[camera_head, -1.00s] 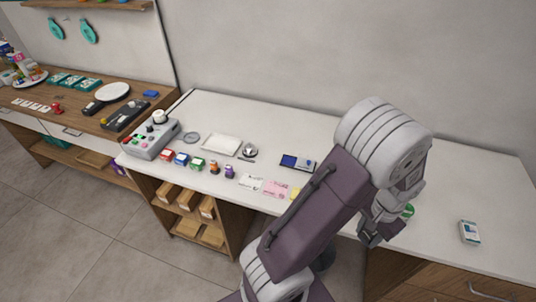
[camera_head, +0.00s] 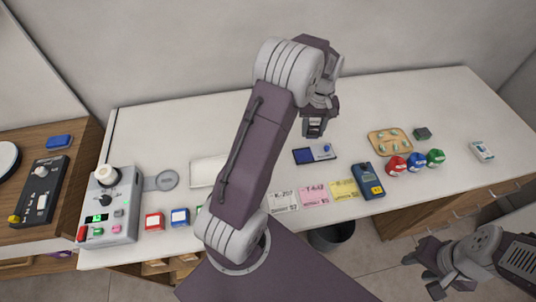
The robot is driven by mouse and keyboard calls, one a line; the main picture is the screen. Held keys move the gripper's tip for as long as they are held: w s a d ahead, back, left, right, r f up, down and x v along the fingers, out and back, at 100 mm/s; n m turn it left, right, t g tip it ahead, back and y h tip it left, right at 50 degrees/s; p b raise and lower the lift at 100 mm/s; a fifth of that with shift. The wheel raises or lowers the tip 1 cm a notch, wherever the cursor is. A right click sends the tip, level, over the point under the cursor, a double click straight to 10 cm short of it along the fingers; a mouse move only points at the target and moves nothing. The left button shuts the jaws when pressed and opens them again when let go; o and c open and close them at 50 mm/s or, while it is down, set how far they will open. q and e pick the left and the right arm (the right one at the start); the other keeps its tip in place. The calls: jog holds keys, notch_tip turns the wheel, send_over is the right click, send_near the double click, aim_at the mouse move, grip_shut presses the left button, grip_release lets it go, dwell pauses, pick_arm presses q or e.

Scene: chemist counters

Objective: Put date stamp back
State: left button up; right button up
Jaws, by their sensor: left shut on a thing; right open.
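My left gripper (camera_head: 320,104) is raised over the white counter (camera_head: 245,145), behind the blue ink pad in a dark case (camera_head: 315,153). It is shut on a small dark block with a paler face (camera_head: 314,129), which seems to be the date stamp; the fingers cover most of it. My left arm crosses the middle of the view and hides part of the counter. My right gripper (camera_head: 430,272) is open and empty at the lower right, in front of the counter.
Price cards (camera_head: 314,194), a blue handheld device (camera_head: 368,181), a wooden tray (camera_head: 374,150) and red, blue and green round items (camera_head: 416,162) stand right of my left arm. A grey control box (camera_head: 110,205) stands left. The counter's back strip is mostly clear.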

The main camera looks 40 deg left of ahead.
pick_arm(q)
jog(key=s+a+f, duration=0.2)
jog(key=s, duration=0.1)
jog(key=s+a+f+n, duration=0.1)
jog(key=s+a+f, duration=0.1)
jog(key=f, duration=0.1)
jog(key=s+a+f+n, duration=0.1)
jog(key=s+a+f, duration=0.1)
jog(key=s, duration=0.1)
jog(key=shift+s+a+f, duration=0.25)
jog(key=shift+s+a, duration=0.05)
jog(key=shift+s, duration=0.05)
jog(key=shift+f, duration=2)
jog(key=shift+f, duration=0.1)
jog(key=o, duration=1.1)
jog(key=shift+c, duration=0.2)
